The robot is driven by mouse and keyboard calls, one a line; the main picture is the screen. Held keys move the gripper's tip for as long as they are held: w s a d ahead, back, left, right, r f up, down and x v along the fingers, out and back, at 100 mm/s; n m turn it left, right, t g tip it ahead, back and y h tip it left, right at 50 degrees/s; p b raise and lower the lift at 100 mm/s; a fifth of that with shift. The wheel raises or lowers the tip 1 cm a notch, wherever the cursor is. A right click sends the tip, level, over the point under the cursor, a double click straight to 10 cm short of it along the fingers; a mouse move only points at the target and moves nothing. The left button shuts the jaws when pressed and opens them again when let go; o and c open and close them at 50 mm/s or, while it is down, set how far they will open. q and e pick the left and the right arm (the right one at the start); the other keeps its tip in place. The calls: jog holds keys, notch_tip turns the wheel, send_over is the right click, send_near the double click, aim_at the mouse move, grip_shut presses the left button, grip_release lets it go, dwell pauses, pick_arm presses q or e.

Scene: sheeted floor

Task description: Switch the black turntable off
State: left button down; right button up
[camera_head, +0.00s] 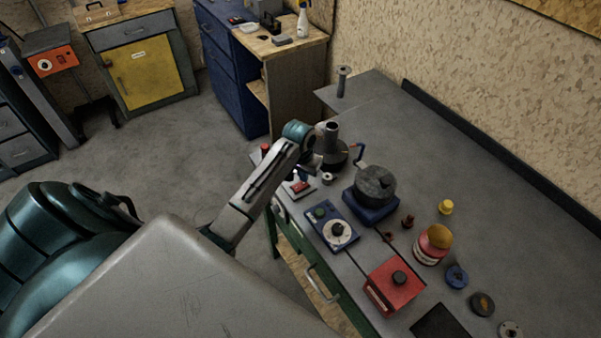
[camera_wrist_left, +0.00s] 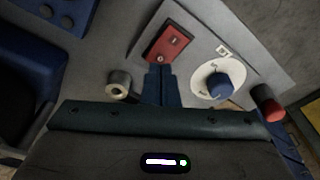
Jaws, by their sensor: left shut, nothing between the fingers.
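In the left wrist view a red two-part rocker switch (camera_wrist_left: 167,45) sits on a pale control plate, beside a blue knob (camera_wrist_left: 219,84) on a white dial. The switch also shows in the head view (camera_head: 301,186), small and partly hidden by my arm. My left gripper (camera_wrist_left: 159,70) is shut and empty, its blue fingertips close to the lower edge of the switch; I cannot tell whether they touch. In the head view my left gripper (camera_head: 309,171) is over the near bench edge. A dark round disc (camera_head: 336,158) behind it may be the black turntable. My right gripper is out of view.
A blue unit with a dark round top (camera_head: 374,184), a blue control box (camera_head: 332,226), a red box (camera_head: 393,284) and a red jar (camera_head: 433,245) stand nearby on the bench. A metal ring-shaped part (camera_wrist_left: 119,84) is left of my fingers.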

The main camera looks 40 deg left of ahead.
aim_at(303, 184)
pick_arm(q)
jog(key=shift+f, duration=0.85)
dwell(0.3)
jog(key=shift+r+p, duration=0.75)
jog(key=shift+r, duration=2.8)
